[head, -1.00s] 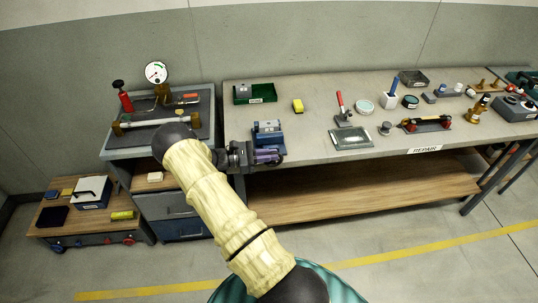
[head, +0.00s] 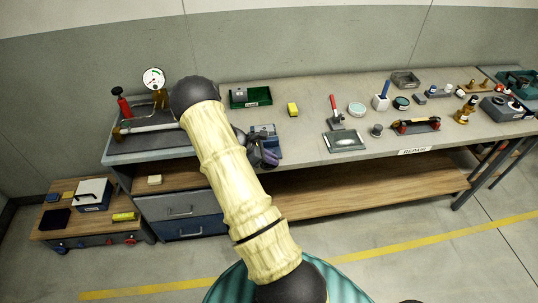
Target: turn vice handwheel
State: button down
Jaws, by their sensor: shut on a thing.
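The blue vice (head: 267,131) sits at the front edge of the grey workbench, left of the bench's middle. My arm reaches up in front of it and bends back down at a dark joint. My gripper (head: 264,154), dark with purplish parts, is at the vice's front, just off the bench edge. It is shut on the vice handwheel, which is mostly hidden behind the fingers. How far the wheel is turned cannot be seen.
A green bin (head: 250,98) and a yellow block (head: 293,109) lie behind the vice.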

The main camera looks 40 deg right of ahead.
jog(key=shift+s+d+t+y+p, duration=0.15)
jog(key=shift+d+t+y+p, duration=0.2)
jog(key=shift+t+y+p, duration=0.4)
jog(key=shift+y, duration=0.25)
jog(key=c, duration=1.7)
grip_release()
jog(key=b+v, duration=0.3)
jog(key=v, duration=1.4)
jog(key=shift+r, duration=0.1)
jog(key=s+a+r+m+t+y, duration=0.1)
jog(key=s+a+m+t+y, duration=0.1)
jog(key=s+a+m, duration=0.2)
jog(key=s+a+r+m+t+y, duration=0.1)
jog(key=s+a+m+t+y, duration=0.1)
jog(key=s+a, duration=0.4)
jog(key=s+a+r+m+t+y, duration=0.2)
jog(key=s+a+m, duration=0.3)
jog(key=a, duration=0.8)
jog(key=shift+s+a+m, duration=0.1)
jog(key=shift+s+m, duration=0.2)
jog(key=shift+s, duration=0.3)
